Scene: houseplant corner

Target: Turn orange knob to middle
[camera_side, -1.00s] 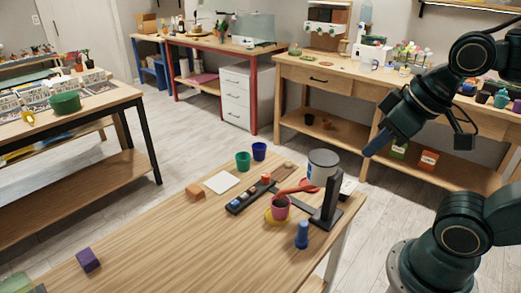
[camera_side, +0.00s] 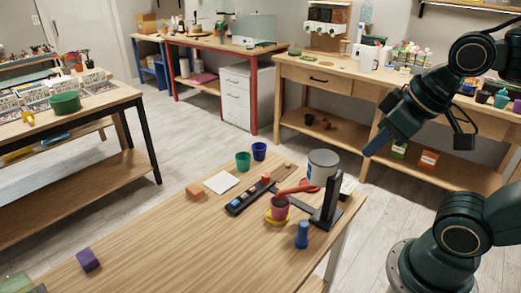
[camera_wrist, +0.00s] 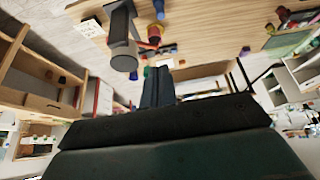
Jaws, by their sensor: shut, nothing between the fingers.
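A dark strip (camera_side: 248,196) lies on the wooden table in the side view, with small blue and pale knobs along it. The orange knob (camera_side: 266,178) sits near its far end; its exact setting is too small to tell. My gripper (camera_side: 372,150) is raised to the right of the table, well apart from the strip, with its fingers together and empty. The wrist view shows the closed fingers (camera_wrist: 158,88) in the middle. I cannot pick out the orange knob there.
The front left tabletop is mostly clear.

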